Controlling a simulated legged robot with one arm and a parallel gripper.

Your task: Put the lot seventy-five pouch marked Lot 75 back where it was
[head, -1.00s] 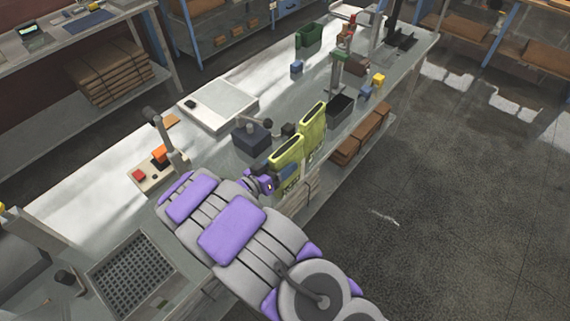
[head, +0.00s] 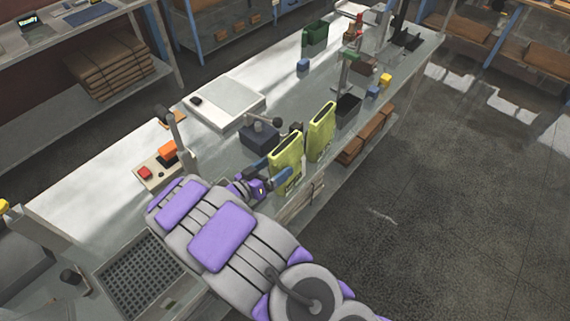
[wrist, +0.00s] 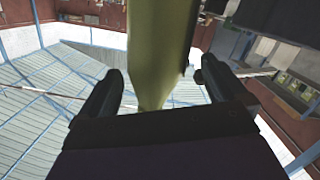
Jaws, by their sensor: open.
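Two yellow-green pouches stand upright near the bench's front edge in the head view. The nearer pouch (head: 286,152) is right at my gripper (head: 270,171); the other pouch (head: 321,131) stands apart, behind and to its right. Dark marking shows low on the nearer pouch, but no lot number is readable on either. In the wrist view, my gripper (wrist: 155,88) is open. A yellow-green pouch (wrist: 160,45) fills the space between and beyond its fingers. I cannot tell whether a finger touches it.
A dark blue block with a handle (head: 258,137) stands behind the nearer pouch. A black bin (head: 347,107) is beyond the far pouch. A control box with a red button (head: 146,173) stands at left. A white plate (head: 222,103) lies further back.

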